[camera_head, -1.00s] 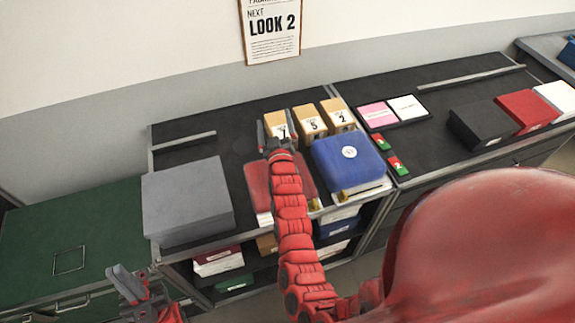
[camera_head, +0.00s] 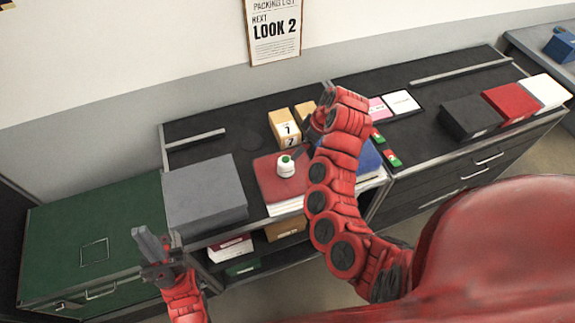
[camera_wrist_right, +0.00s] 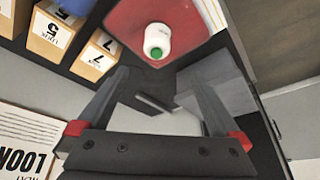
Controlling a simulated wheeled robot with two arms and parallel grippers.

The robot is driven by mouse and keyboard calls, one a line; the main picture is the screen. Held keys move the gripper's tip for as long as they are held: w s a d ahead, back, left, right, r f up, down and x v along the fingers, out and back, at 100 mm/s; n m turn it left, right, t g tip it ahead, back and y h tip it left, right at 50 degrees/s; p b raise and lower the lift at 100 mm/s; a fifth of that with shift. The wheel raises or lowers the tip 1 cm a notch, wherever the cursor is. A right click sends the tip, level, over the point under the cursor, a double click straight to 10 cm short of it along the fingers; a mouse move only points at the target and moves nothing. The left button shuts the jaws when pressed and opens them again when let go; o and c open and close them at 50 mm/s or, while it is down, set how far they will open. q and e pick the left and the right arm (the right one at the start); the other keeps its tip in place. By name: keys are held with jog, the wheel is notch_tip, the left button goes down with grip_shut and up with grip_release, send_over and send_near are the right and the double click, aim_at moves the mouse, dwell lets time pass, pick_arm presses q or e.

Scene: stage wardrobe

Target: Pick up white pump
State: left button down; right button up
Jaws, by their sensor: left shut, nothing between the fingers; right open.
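A small white bottle with a green cap (camera_head: 286,167) stands on a red, book-like box (camera_head: 272,181) on the left dark counter. It is the one thing in view that may be the white pump. In the right wrist view the bottle (camera_wrist_right: 157,42) shows beyond the fingertips, apart from them. My right gripper (camera_wrist_right: 157,92) is open and empty. In the head view it is mostly hidden behind its own wrist, just right of the bottle. My left gripper (camera_head: 148,248) is shut and empty, low at the left, in front of the grey box and far from the bottle.
A grey box (camera_head: 205,192) lies left of the red box. Tan numbered boxes (camera_head: 285,129) stand behind. A blue box (camera_head: 367,158) is partly hidden by my right arm. Black (camera_head: 470,117) and red (camera_head: 510,103) boxes lie at the far right.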

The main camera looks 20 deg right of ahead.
aim_at(289, 161)
jog(key=b+x, duration=0.9)
jog(key=x, duration=0.2)
jog(key=shift+w+d, duration=0.1)
jog(key=shift+f+b, duration=0.2)
jog(key=shift+b, duration=0.1)
jog(key=shift+w+f+p, duration=0.1)
jog(key=shift+w+p, duration=0.05)
jog(key=shift+p, duration=0.2)
jog(key=p+x, duration=0.3)
jog(key=x, duration=0.1)
jog(key=shift+w+d+f, duration=0.1)
jog(key=shift+f, duration=0.1)
jog(key=shift+w+f, duration=0.1)
jog(key=shift+f, duration=0.25)
grip_shut()
jog(key=shift+r, duration=0.1)
